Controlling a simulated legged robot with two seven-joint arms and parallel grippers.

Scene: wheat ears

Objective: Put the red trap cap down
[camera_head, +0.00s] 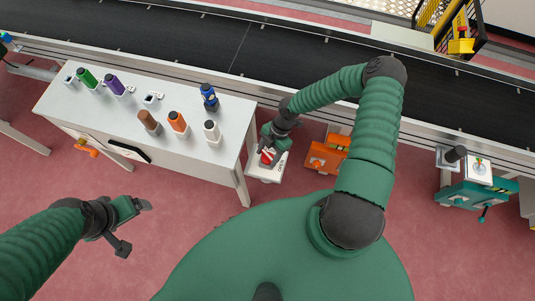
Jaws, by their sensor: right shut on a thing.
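The red trap cap (267,156) shows as a small red patch at my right gripper (268,150). My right gripper is shut on it, low beside the right end of the white table. A white box-like stand with dark lettering (274,174) is directly under the gripper. I cannot tell whether the cap touches this stand. The gripper hides part of the cap. My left gripper (137,226) is at the lower left, over the floor, with its jaws apart and nothing between them.
The white table (75,109) carries green (87,78), purple (115,84), brown (149,122), orange (178,122), white (212,131) and blue (209,96) items. An orange box (325,157) stands right of my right gripper. A dark conveyor (290,57) runs behind. Open red floor lies in front.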

